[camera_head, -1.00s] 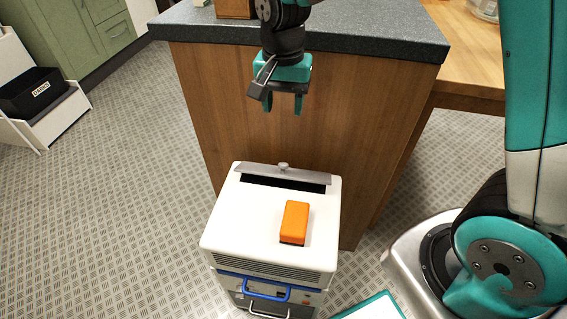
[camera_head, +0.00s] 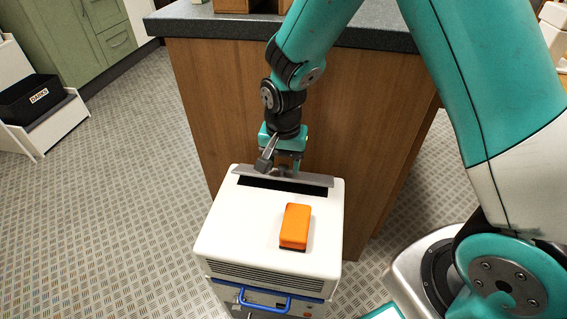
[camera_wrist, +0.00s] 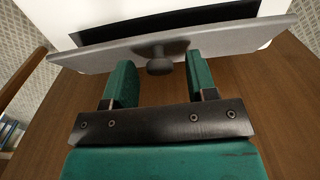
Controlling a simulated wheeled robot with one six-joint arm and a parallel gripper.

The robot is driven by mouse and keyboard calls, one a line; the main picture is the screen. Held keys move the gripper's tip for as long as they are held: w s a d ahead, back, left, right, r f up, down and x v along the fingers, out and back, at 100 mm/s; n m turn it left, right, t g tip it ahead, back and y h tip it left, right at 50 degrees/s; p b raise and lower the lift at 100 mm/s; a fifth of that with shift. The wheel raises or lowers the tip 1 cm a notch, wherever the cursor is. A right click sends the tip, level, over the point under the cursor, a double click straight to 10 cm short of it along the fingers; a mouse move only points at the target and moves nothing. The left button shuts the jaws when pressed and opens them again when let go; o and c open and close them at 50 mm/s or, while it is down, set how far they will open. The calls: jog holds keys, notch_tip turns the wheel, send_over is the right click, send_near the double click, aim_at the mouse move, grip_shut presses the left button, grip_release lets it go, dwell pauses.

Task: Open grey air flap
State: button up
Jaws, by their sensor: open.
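The grey air flap (camera_head: 312,179) is a long thin plate along the back edge of the white unit's top. A dark slot (camera_head: 283,186) shows in front of it. In the wrist view the flap (camera_wrist: 215,42) spans the picture, with a dark round knob (camera_wrist: 159,66) on it. My gripper (camera_head: 283,168) is just above and behind the flap in the head view and partly hides the knob. In the wrist view my gripper (camera_wrist: 158,75) is open, one green finger on each side of the knob, with gaps between. Nothing is held.
The white unit (camera_head: 235,232) has an orange block (camera_head: 296,226) on top and a blue handle (camera_head: 264,301) in front. A wooden counter (camera_head: 205,105) with a dark top stands close behind it. Floor is clear to the left, before a black bin (camera_head: 30,98).

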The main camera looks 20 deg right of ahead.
grip_shut()
jog(key=shift+w+d+r+g+p, duration=0.2)
jog(key=shift+r+g+p, duration=0.15)
jog(key=shift+p, duration=0.75)
jog(key=shift+w+d+f+g+y+p, duration=0.1)
jog(key=shift+w+f+g+y+p, duration=0.1)
jog(key=shift+g+y+p, duration=0.2)
grip_release()
notch_tip(320, 180, up, 17)
jog(key=w+d+p, duration=0.1)
jog(key=w+p, duration=0.1)
jog(key=p, duration=0.2)
jog(key=shift+d+r, duration=0.15)
jog(key=shift+r, duration=0.05)
jog(key=shift+c, duration=0.2)
